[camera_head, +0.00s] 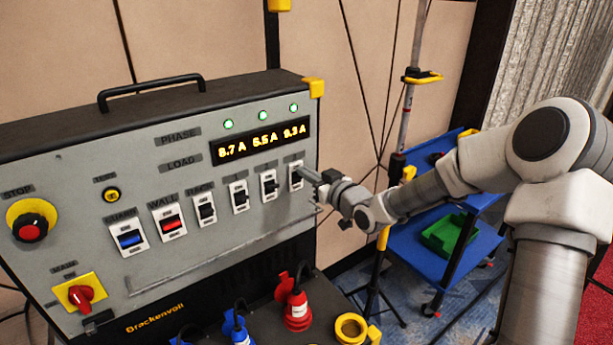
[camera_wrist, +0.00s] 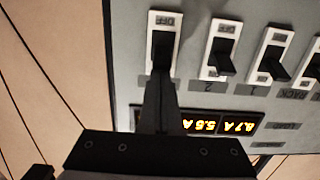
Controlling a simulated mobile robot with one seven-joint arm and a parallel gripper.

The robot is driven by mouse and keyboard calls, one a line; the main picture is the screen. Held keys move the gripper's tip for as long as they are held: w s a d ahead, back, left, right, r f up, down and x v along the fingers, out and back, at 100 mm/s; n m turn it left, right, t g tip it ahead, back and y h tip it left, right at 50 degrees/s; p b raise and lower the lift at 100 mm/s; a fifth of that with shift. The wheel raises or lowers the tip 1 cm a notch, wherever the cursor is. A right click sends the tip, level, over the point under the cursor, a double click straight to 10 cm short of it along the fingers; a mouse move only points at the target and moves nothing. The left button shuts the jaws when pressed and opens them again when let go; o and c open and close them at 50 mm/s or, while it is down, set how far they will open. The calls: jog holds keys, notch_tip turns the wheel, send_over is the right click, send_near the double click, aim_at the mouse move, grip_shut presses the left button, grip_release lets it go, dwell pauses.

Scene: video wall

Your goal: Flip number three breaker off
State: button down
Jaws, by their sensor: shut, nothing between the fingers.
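The grey breaker panel (camera_head: 200,225) has a row of switches. The rightmost black breaker (camera_head: 296,176) is next to breaker 2 and shows at the left of the wrist view (camera_wrist: 163,48), where the picture is upside down. Its OFF mark is at the top there. My gripper (camera_head: 312,174) is shut and empty at this breaker. In the wrist view its fingertips (camera_wrist: 160,80) overlap the lower edge of the toggle and hide the label below; I cannot tell whether they touch. Breaker 2 (camera_wrist: 220,50) and breaker 1 (camera_wrist: 271,62) stand beside it.
Three green lamps (camera_head: 263,115) are lit above an amber display (camera_head: 262,141). A thin rail (camera_head: 220,248) runs under the switches. Red and blue plugs (camera_head: 297,308) stand below. A blue cart (camera_head: 400,262) and a pole stand at the right.

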jog(key=shift+s+d+f+t+y+b, duration=0.15)
jog(key=shift+f+t+y+b, duration=0.3)
jog(key=shift+b, duration=1.7)
jog(key=shift+s+d+f+t+y+b, duration=0.1)
jog(key=shift+f+t+y+b, duration=0.55)
jog(key=shift+b, duration=1.85)
jog(key=shift+s+f+t+y+b, duration=0.25)
jog(key=shift+t+b, duration=0.65)
jog(key=shift+b, duration=1.6)
jog(key=shift+d+f+t+y+b, duration=0.1)
jog(key=shift+f+t+y+b, duration=0.45)
jog(key=shift+b, duration=1.95)
jog(key=shift+r+t, duration=0.25)
jog(key=shift+r, duration=0.1)
